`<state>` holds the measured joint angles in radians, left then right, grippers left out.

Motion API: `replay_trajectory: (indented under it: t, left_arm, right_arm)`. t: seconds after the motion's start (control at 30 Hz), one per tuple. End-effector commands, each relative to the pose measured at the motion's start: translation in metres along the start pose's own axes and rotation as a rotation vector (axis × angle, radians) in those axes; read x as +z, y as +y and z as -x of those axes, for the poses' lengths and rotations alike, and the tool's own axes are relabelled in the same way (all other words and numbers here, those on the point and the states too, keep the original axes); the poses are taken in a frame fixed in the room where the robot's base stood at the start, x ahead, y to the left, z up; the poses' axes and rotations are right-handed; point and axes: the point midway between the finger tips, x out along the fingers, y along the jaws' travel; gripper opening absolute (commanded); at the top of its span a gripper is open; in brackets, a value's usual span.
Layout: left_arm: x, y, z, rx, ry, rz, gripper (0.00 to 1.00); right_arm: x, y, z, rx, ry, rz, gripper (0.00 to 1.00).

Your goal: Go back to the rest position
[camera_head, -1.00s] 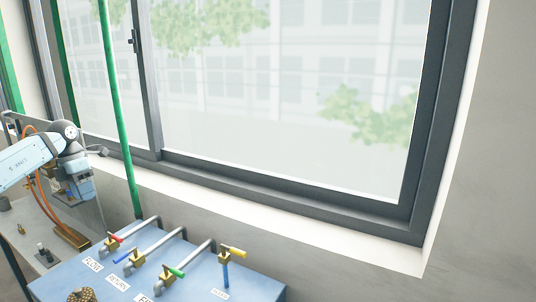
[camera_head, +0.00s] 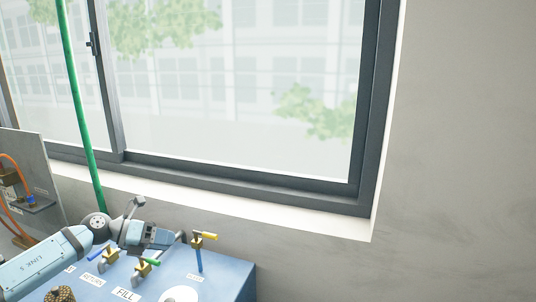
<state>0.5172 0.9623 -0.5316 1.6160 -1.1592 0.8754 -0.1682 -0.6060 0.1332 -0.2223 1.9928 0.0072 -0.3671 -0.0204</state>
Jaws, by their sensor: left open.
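My left arm comes in from the lower left and reaches over the blue valve panel (camera_head: 225,283). The arm hides the red handle. My right gripper is not in view.
The valves with blue (camera_head: 97,252) and green (camera_head: 147,261) handles lie just below the arm. A brass knob (camera_head: 60,294) and a white disc (camera_head: 180,295) show at the bottom edge. A green pole (camera_head: 82,120) stands before the window. The right side is bare wall.

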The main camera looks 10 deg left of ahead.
Motion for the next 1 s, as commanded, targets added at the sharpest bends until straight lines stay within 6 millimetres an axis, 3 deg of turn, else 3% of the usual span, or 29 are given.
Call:
replay_trajectory:
  t: [0.03, 0.1, 0.27, 0.37, 0.47, 0.7, 0.8, 1.0]
  left_arm:
    - [-0.014, -0.020, -0.029, -0.094, -0.096, 0.075, 0.44]
    - [-0.023, -0.044, -0.053, -0.197, -0.247, 0.201, 0.44]
    - [-0.045, -0.075, -0.074, -0.354, -0.582, 0.578, 0.44]
    - [-0.067, -0.077, -0.072, -0.386, -0.777, 0.864, 0.44]
    - [-0.102, -0.067, -0.064, -0.361, -0.951, 1.173, 0.44]
    - [-0.226, -0.048, -0.039, -0.089, -1.245, 1.893, 0.44]
    - [-0.269, -0.051, -0.030, 0.045, -1.294, 2.087, 0.44]
    - [-0.334, -0.066, -0.016, 0.278, -1.331, 2.349, 0.44]
  right_arm:
    - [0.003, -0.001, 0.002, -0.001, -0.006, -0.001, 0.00]
    - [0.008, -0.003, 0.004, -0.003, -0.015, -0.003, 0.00]
    - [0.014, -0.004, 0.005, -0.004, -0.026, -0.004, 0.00]
    - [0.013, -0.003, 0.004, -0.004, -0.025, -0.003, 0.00]
    - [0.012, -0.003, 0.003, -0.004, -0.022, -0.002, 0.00]
    - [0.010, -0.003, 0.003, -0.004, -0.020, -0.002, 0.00]
    - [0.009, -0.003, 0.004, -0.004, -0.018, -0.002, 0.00]
    - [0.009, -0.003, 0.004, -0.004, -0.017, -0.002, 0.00]
